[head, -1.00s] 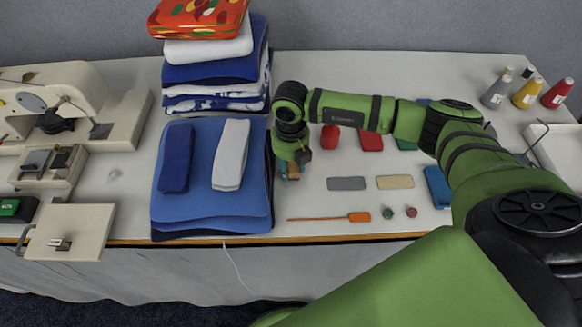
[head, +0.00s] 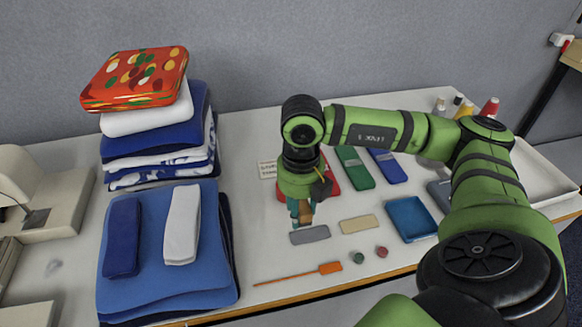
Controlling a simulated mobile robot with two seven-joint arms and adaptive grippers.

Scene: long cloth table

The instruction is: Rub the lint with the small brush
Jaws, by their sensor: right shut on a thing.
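My right gripper (head: 299,212) is shut on a small brown wooden piece (head: 307,216), which looks like the small brush. The gripper points down and hides most of it; its bristles cannot be made out. It shows just behind a grey flat pad (head: 311,235), and I cannot tell whether it touches the table. A small pale grey tuft (head: 54,265), which looks like the lint, lies on the table at the far left, left of the folded blue cloths and well away from the gripper. My left gripper is not in view.
A cream sewing machine (head: 45,205) is at the left. An orange-handled tool (head: 329,268), a beige pad (head: 359,224), a blue tray (head: 411,219) and small spools (head: 358,258) lie near the front.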

